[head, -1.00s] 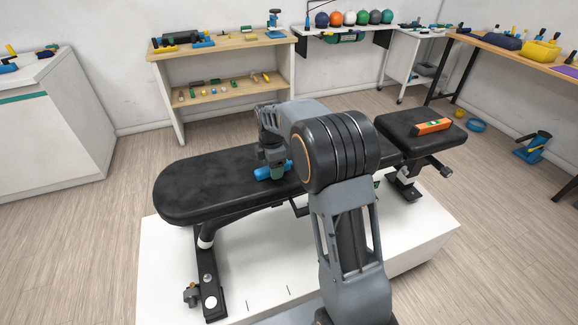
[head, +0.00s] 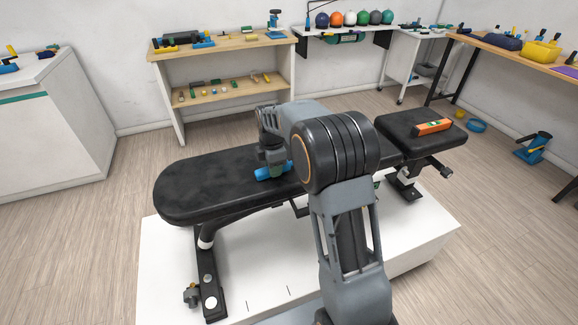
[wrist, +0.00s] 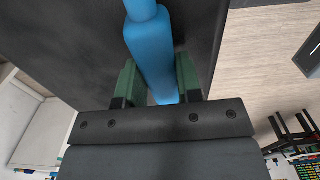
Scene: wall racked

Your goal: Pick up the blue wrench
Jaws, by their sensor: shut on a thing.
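The blue wrench (head: 272,172) is at my gripper, over the middle of the black padded bench (head: 205,187). Only part of it shows in the head view, since my arm and gripper cover the rest. In the wrist view the blue wrench (wrist: 151,52) runs from the top edge down between the two green fingers. My gripper (wrist: 160,82) is shut on the blue wrench, with one finger on each side. I cannot tell whether the wrench still touches the pad.
An orange level (head: 433,127) lies on the bench's separate right pad. A wooden shelf unit (head: 222,92) with small tools stands behind. A white cabinet (head: 50,130) is at left. A blue and black object (head: 533,147) stands on the floor at right.

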